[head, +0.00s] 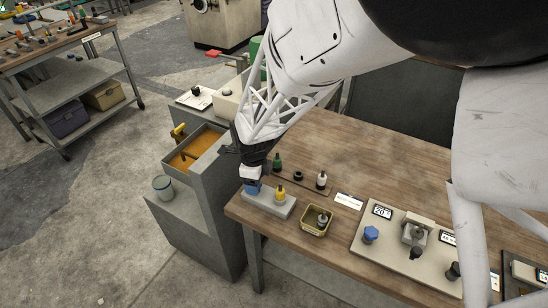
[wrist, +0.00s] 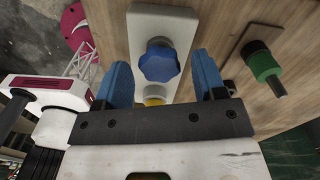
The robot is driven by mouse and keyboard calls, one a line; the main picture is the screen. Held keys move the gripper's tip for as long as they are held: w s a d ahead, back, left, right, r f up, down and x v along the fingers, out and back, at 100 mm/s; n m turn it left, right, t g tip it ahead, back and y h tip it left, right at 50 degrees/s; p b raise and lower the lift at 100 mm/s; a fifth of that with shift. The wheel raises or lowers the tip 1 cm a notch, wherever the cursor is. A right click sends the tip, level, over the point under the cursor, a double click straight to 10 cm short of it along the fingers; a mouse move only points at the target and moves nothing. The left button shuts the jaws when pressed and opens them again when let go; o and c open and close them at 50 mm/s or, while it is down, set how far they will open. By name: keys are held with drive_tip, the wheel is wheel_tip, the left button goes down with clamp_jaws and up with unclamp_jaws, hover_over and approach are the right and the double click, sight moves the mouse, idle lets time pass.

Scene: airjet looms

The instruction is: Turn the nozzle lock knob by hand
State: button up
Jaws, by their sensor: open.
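In the wrist view a blue lobed knob (wrist: 158,62) stands on a pale grey block (wrist: 178,22). My gripper (wrist: 160,76) is open, with one blue finger on each side of the knob in this view; contact cannot be told. A yellow knob (wrist: 153,96) on the same block is partly hidden by my gripper. In the head view my gripper (head: 252,184) is over the left end of the block (head: 268,206), hiding most of the blue knob there. The yellow knob (head: 280,194) stands to its right. No label shows which is the nozzle lock knob.
A green knob (head: 277,163), a black one and a white one (head: 321,181) stand behind the block. A small yellow tray (head: 317,222) is to the right, then a panel (head: 372,257) with another blue knob (head: 371,234). A grey cabinet (head: 216,195) stands left of the bench.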

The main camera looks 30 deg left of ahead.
drive_tip(key=shift+r, duration=0.1)
drive_tip(key=shift+r, duration=2.9)
drive_tip(key=shift+f, duration=0.1)
